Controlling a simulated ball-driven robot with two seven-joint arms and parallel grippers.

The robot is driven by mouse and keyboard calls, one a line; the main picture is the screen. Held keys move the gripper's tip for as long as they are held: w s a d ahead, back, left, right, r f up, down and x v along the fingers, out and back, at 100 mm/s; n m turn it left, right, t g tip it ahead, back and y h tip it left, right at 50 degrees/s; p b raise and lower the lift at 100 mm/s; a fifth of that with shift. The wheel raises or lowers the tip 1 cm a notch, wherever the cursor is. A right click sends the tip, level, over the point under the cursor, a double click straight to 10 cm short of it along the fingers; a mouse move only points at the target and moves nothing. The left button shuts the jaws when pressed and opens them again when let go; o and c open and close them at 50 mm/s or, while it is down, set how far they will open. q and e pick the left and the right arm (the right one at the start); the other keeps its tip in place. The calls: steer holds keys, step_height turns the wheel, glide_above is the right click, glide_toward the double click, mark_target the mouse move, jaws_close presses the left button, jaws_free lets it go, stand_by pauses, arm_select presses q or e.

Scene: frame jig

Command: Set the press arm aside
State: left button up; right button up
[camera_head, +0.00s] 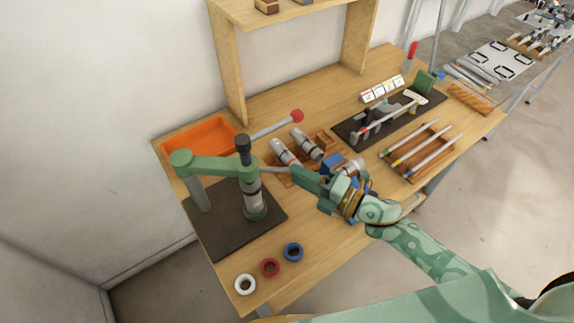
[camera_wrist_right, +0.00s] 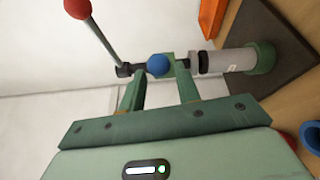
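The green press arm (camera_head: 215,165) sits on top of the press at the left of the bench, over a dark base plate (camera_head: 225,235). A grey lever with a red ball (camera_head: 297,116) rises from it; the ball also shows in the wrist view (camera_wrist_right: 78,8). A thin rod (camera_head: 274,169) points toward my right gripper (camera_head: 297,179). In the wrist view a blue ball (camera_wrist_right: 158,65) shows between the fingertips of my right gripper (camera_wrist_right: 158,75), with small gaps at its sides. The gripper looks open; contact is not visible. The left gripper is not in view.
An orange bin (camera_head: 200,135) stands behind the press. Grey cylinders (camera_head: 285,152) lie in a wooden rack beside it. White, red and blue rings (camera_head: 269,268) lie along the front edge. A wooden tray (camera_head: 415,165) and a dark tool mat (camera_head: 350,130) are to the right.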

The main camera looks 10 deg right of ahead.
mark_target(287, 170)
steer(key=x, duration=0.4)
steer(key=shift+w+a, duration=0.1)
jaws_close()
